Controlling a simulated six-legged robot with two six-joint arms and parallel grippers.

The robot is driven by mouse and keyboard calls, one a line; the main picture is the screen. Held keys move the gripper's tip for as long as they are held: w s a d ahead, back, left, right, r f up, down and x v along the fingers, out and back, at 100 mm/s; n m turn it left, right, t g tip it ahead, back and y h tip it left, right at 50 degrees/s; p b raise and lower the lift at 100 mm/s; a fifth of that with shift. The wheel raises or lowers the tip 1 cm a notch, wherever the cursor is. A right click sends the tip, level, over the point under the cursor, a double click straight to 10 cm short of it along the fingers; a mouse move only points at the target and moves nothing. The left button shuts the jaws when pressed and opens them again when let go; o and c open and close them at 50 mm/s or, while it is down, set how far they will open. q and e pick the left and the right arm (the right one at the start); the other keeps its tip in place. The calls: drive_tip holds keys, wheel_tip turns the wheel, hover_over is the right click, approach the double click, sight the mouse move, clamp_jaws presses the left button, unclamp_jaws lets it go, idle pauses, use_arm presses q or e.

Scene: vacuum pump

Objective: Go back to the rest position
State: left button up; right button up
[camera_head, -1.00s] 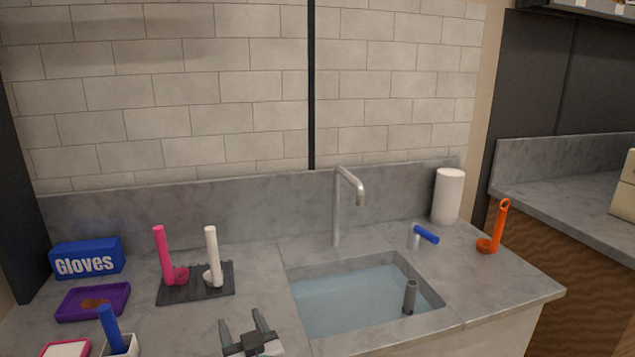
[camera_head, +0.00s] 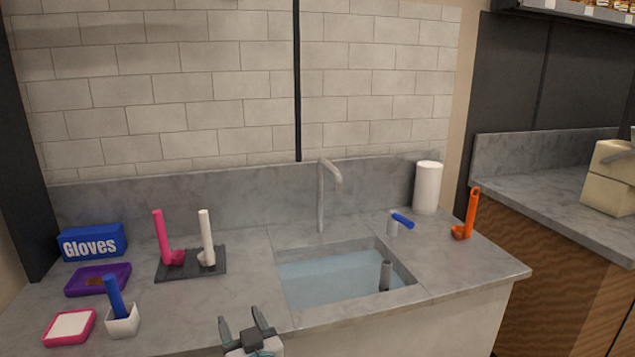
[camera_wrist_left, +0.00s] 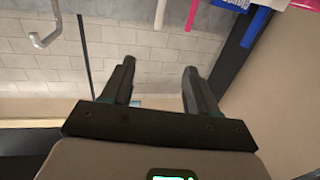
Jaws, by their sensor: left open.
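My left gripper (camera_head: 247,328) is at the bottom of the head view, in front of the counter's front edge and left of the sink. Its two fingers are apart with nothing between them. In the left wrist view its fingers (camera_wrist_left: 158,85) also stand apart and empty, against the tiled wall. My right gripper is not in view.
The grey counter (camera_head: 230,300) holds a sink (camera_head: 320,280) with water and a faucet (camera_head: 321,195). A dark rack (camera_head: 190,265) holds pink and white tools. A gloves box (camera_head: 93,243), purple tray (camera_head: 98,279), white cup (camera_head: 122,321) and paper roll (camera_head: 427,188) stand around.

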use_arm(q)
drive_tip(key=a+f+g+y+p, duration=0.1)
drive_tip(key=a+f+g+p, duration=0.1)
drive_tip(key=a+f, duration=0.6)
drive_tip(key=s+f+m+g+h+p, duration=0.35)
drive_tip(key=s+f+h, duration=0.4)
drive_tip(key=f, duration=0.75)
drive_tip(key=s+d+f+g+h, duration=0.2)
drive_tip(key=s+d+g, duration=0.1)
drive_tip(key=s, duration=0.5)
drive_tip(key=s+d+f+g+h, duration=0.1)
drive_tip(key=s+d+f+g, duration=0.2)
drive_tip(key=s, duration=0.5)
drive_tip(key=s+d+f+g+h, duration=0.2)
drive_tip(key=s+d+g, duration=0.2)
drive_tip(key=s, duration=0.4)
drive_tip(key=shift+d+f+h, duration=0.15)
drive_tip(key=shift+d+h, duration=0.15)
drive_tip(key=shift+h, duration=0.05)
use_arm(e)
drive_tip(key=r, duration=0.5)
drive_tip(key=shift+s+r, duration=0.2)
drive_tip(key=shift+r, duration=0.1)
